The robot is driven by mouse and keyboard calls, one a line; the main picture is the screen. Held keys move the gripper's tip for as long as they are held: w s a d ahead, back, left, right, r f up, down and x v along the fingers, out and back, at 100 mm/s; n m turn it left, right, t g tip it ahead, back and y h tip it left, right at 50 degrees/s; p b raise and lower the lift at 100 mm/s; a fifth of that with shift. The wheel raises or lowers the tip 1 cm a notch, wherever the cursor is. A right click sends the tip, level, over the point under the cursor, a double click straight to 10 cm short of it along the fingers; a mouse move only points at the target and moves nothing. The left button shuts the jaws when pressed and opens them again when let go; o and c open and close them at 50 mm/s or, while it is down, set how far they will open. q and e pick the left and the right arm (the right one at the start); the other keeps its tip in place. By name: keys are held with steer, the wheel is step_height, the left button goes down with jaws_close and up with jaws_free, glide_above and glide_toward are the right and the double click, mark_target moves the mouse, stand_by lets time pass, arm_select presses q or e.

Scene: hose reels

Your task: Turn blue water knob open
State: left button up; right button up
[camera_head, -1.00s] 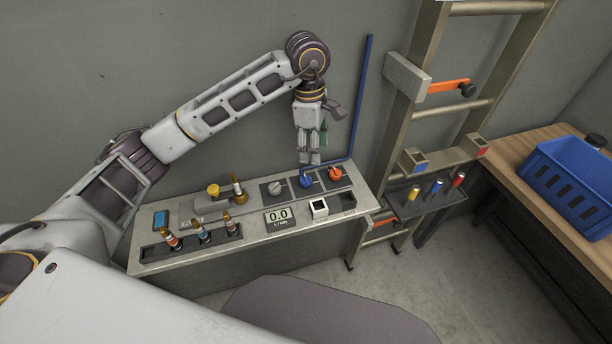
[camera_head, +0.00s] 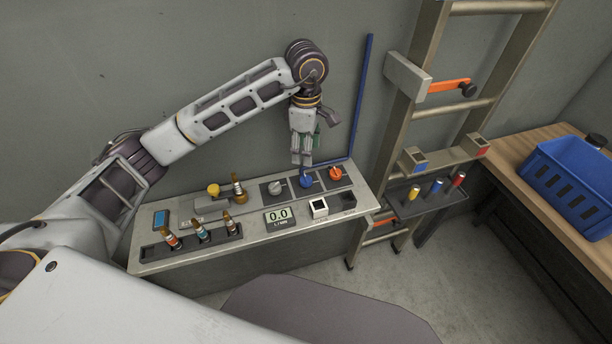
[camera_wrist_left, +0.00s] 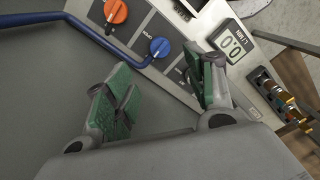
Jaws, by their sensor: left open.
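The blue water knob (camera_head: 306,181) sits on the grey panel between a grey knob (camera_head: 275,188) and an orange knob (camera_head: 335,174). It also shows in the left wrist view (camera_wrist_left: 160,47), beyond the fingertips and between them. My left gripper (camera_head: 301,163) points down just above and behind the blue knob. In the left wrist view its green-padded fingers (camera_wrist_left: 165,90) are spread apart with nothing between them. A gap to the knob appears to remain, though its size is hard to judge. My right gripper is not in view.
A blue pipe (camera_head: 362,100) runs down the wall to the panel. A display (camera_head: 278,215) reads 0.0. Several brass nozzles (camera_head: 202,231) stand at the panel's left. A ladder-like rack (camera_head: 408,130) and a blue crate (camera_head: 572,190) on a wooden table are to the right.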

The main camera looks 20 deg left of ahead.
mark_target(306, 178)
arm_select(q)
step_height(306, 178, down, 9)
steer(key=shift+f+p, duration=0.15)
steer(key=shift+p, duration=0.35)
steer(key=shift+f, duration=1.05)
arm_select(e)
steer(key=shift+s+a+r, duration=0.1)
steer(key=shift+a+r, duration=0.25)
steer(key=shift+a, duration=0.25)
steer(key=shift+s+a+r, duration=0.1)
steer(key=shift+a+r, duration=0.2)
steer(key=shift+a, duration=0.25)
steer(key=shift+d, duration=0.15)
